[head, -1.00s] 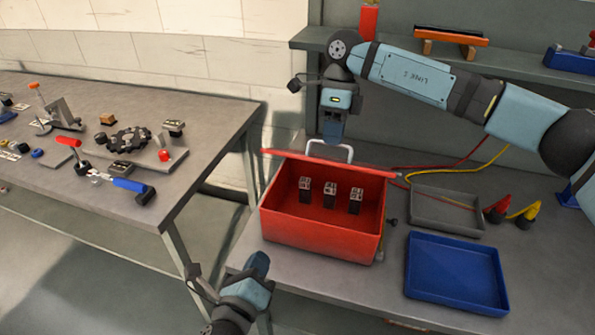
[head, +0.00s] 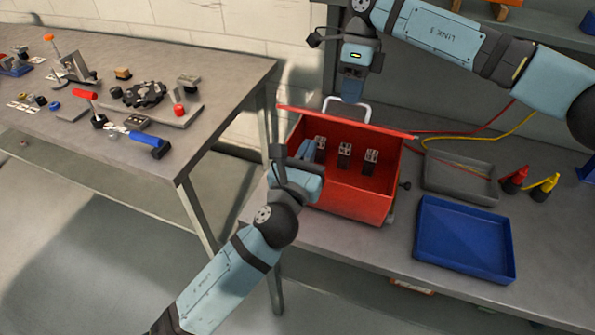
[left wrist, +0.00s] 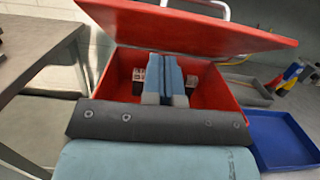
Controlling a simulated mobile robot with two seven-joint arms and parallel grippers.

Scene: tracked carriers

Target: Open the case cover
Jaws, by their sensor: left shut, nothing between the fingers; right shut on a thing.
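A red case (head: 350,205) stands on the right bench, with small dark blocks with light tops inside. Its red cover (head: 385,129) is raised, seen nearly edge-on; its underside shows in the left wrist view (left wrist: 200,28). My right gripper (head: 351,97) is shut on the white handle (head: 366,112) at the cover's back. My left gripper (head: 306,152) is shut and empty at the case's front left, partly hiding that corner. In the left wrist view its closed blue fingers (left wrist: 164,75) point into the opening, below the cover.
The left table (head: 60,145) holds tools and parts. A floor gap separates table and bench.

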